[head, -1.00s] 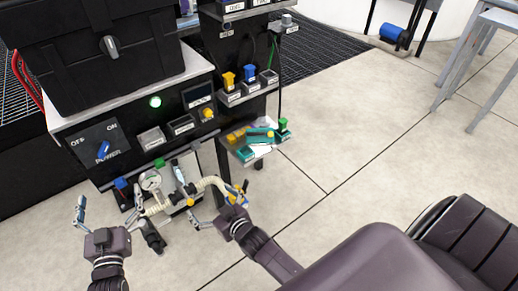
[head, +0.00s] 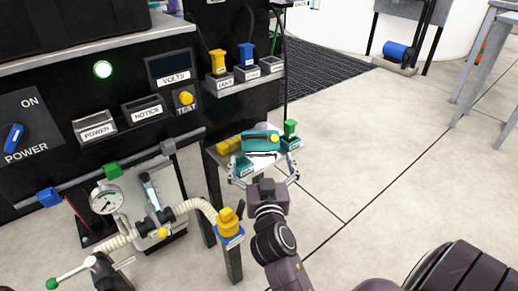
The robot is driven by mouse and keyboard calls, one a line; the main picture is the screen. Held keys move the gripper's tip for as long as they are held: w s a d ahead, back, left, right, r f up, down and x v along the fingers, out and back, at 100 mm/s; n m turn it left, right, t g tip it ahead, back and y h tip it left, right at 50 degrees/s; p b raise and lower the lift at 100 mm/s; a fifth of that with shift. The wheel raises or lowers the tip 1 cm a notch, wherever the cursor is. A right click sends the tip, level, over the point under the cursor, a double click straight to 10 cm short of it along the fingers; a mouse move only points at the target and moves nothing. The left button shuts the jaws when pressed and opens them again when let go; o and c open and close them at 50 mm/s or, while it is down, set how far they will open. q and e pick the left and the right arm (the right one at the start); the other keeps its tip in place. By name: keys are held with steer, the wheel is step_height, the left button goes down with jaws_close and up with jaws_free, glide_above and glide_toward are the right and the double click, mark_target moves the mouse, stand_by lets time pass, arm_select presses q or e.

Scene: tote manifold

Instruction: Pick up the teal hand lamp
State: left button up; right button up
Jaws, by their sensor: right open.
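The teal hand lamp (head: 262,139) lies on a small low shelf beside the black machine cabinet, in the middle of the head view. My right gripper (head: 263,163) is open just in front of the lamp on the near side. Its two fingers are spread to the left and right over the shelf's near part. I cannot tell whether they touch anything. My left gripper is not in view.
Teal labelled holders (head: 243,166) flank the lamp; the right one carries a green plug (head: 290,128). A yellow item (head: 229,146) lies left of the lamp. A pressure gauge (head: 107,198) with a hose and a yellow-topped fitting (head: 228,222) stand to the left.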

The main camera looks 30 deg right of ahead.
mark_target(260, 142)
steer(key=shift+w+d+r, duration=0.1)
steer(key=shift+w+d, duration=0.15)
steer(key=shift+d, duration=0.1)
steer(key=x, duration=0.7)
steer(key=shift+p, duration=0.35)
steer(key=c, duration=1.5)
